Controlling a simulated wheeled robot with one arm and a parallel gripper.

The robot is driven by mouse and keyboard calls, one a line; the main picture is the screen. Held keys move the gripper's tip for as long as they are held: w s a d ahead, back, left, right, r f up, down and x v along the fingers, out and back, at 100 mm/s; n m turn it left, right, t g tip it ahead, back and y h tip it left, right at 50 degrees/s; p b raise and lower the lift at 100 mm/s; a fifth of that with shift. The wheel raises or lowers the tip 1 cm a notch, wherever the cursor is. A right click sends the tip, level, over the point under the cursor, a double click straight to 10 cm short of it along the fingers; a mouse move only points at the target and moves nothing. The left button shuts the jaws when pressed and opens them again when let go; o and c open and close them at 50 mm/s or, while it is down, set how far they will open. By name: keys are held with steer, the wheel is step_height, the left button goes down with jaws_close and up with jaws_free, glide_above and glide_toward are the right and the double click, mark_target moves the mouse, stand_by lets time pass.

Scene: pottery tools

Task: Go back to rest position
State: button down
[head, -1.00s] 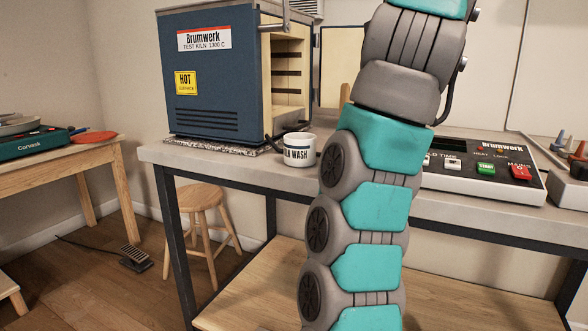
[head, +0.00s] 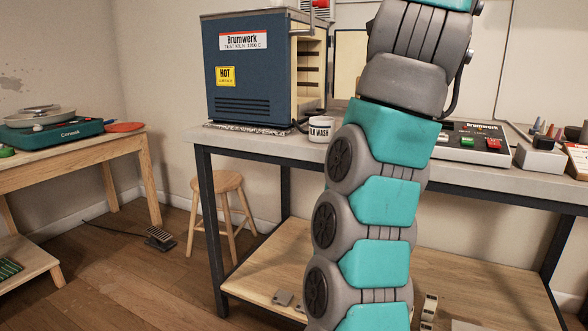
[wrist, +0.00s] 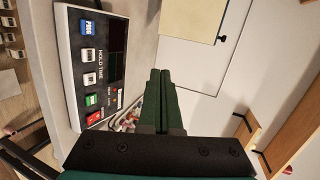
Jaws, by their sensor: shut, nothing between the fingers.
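My gripper (wrist: 160,73) shows in the wrist view as two dark green fingers lying side by side, shut and empty. It hangs near the grey control box (wrist: 95,62), which lies to its left in that view, and the fingers touch nothing that I can see. In the head view my arm rises through the middle of the picture and leaves at the top, so the gripper is out of that view. The arm hides part of the bench and the left part of the control box (head: 478,146).
A wooden stool (head: 222,182) and a foot pedal (head: 160,238) are on the floor. A wooden table (head: 75,163) stands left.

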steer(key=w+a+f+n+g+y, duration=0.1)
steer(key=a+f+n+g+y, duration=0.25)
steer(key=a+f+n, duration=0.5)
steer(key=s+a+f+n+g, duration=0.35)
steer(key=s+f+n, duration=0.55)
steer(key=f, duration=0.4)
steer(key=s+d+f+n+g, duration=0.1)
steer(key=s+f+g, duration=0.3)
steer(key=s+f, duration=1)
steer(key=s+d+f+n+g+p, duration=0.1)
steer(key=s+f+g, duration=0.3)
steer(key=s+f, duration=1.1)
steer(key=s+n+y, duration=0.1)
steer(key=s, duration=0.7)
steer(key=shift+s+f+n, duration=0.15)
steer(key=shift+s+n, duration=0.05)
steer(key=shift+n, duration=0.15)
steer(key=shift+w, duration=0.1)
